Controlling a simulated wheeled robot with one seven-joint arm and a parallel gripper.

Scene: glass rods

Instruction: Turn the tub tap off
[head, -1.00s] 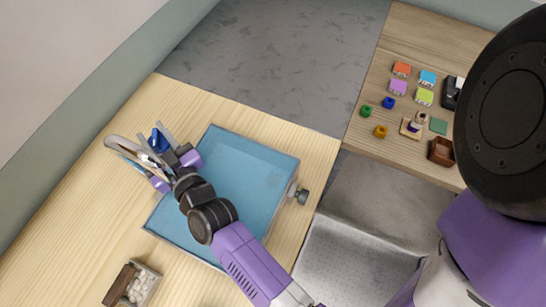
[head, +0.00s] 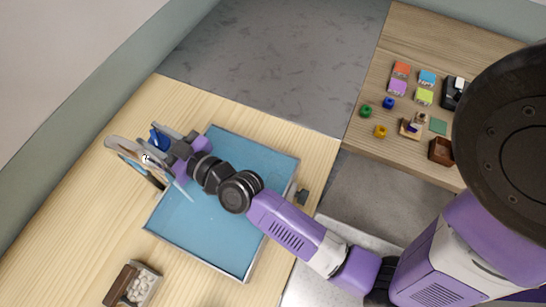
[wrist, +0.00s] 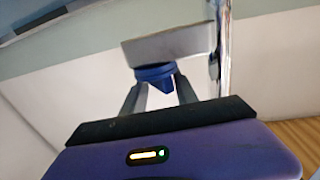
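The tub (head: 262,262) is a shallow clear-walled tray on the light wood counter, holding blue water. The tap stands at its upper left corner. Its blue part (head: 158,138) shows beside my gripper (head: 163,148), and a shiny upright pipe (wrist: 223,50) shows in the wrist view. In that view the blue part (wrist: 153,74) sits under a grey block (wrist: 168,45), between the ends of my two fingers (wrist: 158,88). The fingers are spread apart; I cannot tell whether they touch it. The arm hides part of the tap. A pale streak near the tub's left edge is unclear.
A small box of white pieces (head: 140,289) stands at the lower left. A second table (head: 400,150) at the right holds coloured blocks. The wall is close behind the tap.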

